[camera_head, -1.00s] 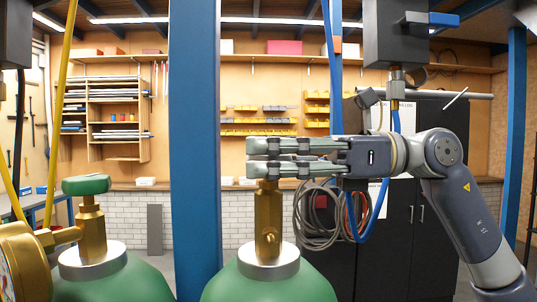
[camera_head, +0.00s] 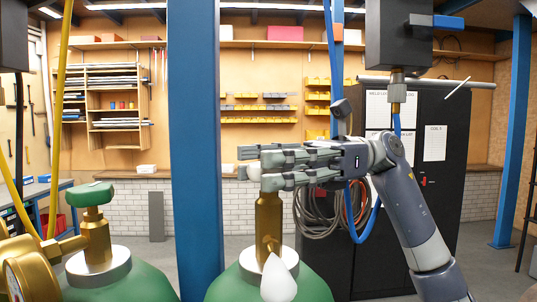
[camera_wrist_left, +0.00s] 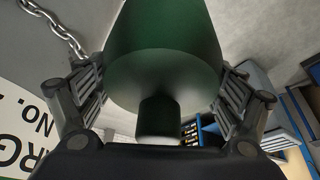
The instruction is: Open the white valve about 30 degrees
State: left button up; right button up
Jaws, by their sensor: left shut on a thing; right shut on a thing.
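My right gripper (camera_head: 262,167) reaches in from the right and is shut on a small white valve (camera_head: 254,172), mostly hidden between the fingers, atop the brass stem (camera_head: 268,220) of the middle green cylinder (camera_head: 235,287). A white teardrop shape (camera_head: 279,278) shows just below the brass side outlet, in front of the cylinder's shoulder. My left gripper (camera_wrist_left: 160,105) shows in the left wrist view. Its fingers flank a dark green round body (camera_wrist_left: 165,75) with a short stem, and it is shut on this. My left gripper does not show in the head view.
Another green cylinder (camera_head: 120,280) stands at left with a green handwheel (camera_head: 90,194) and brass gauge (camera_head: 30,276). A blue post (camera_head: 196,150) rises between the cylinders. Grey hoses (camera_head: 315,215) hang by a black cabinet (camera_head: 432,180) behind. A chain (camera_wrist_left: 62,32) shows in the wrist view.

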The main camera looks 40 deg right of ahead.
pick_arm(q)
jog(key=shift+r, duration=0.3)
pick_arm(e)
jog(key=shift+r+n+g, duration=0.1)
jog(key=shift+n+g, duration=0.2)
pick_arm(q)
jog(key=shift+w, duration=0.1)
pick_arm(e)
jog(key=o, duration=1.1)
jog(key=shift+w, duration=0.1)
jog(key=d, duration=0.7)
jog(key=shift+d, duration=0.3)
